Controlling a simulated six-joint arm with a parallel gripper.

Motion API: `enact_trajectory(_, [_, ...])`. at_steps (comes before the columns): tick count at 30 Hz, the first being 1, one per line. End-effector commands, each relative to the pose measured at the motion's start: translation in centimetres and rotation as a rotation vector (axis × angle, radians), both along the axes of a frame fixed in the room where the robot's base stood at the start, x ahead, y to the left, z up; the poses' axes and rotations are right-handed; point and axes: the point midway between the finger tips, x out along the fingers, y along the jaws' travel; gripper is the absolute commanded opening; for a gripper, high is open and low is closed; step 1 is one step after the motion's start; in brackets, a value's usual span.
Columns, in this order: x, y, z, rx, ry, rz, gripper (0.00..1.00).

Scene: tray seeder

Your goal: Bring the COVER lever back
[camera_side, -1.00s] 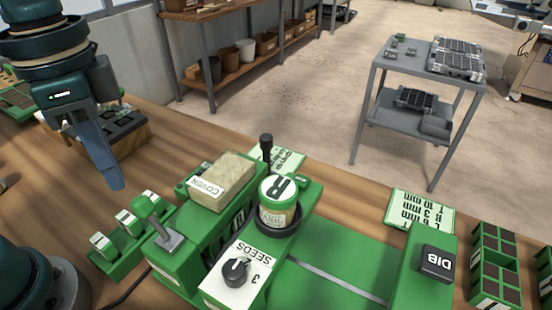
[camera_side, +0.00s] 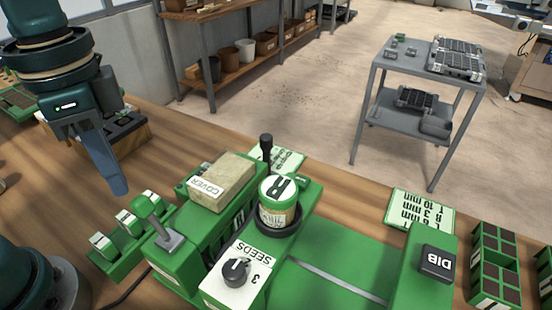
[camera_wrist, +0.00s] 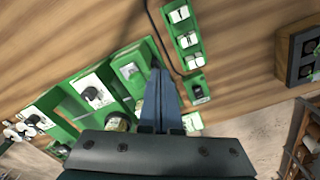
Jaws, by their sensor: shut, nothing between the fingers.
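The green machine carries a tan block in its COVER hopper (camera_side: 222,183), whose white label reads COVER. A lever with a green handle (camera_side: 146,210) stands on a grey base at the machine's left end, its handle tilted up and left. A second, black-knobbed lever (camera_side: 267,148) stands upright behind the hopper. Neither lever carries a readable name, so I cannot tell which is the COVER lever. My gripper (camera_side: 121,189) is shut and empty, pointing down above the table, left of the hopper and apart from both levers. In the wrist view its fingers (camera_wrist: 158,78) overlap part of the machine.
A jar marked R (camera_side: 278,205) and the SEEDS dial (camera_side: 235,271) sit on the machine. A green rack with white-labelled pieces (camera_side: 128,222) lies left of the green-handled lever. A DIB button (camera_side: 437,262) is at right.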

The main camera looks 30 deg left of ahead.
Motion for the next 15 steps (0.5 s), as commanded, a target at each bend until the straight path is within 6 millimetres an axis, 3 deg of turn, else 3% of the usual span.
enact_trajectory(15, [0.0,0.0,-2.0,0.001,0.003,0.0,0.0])
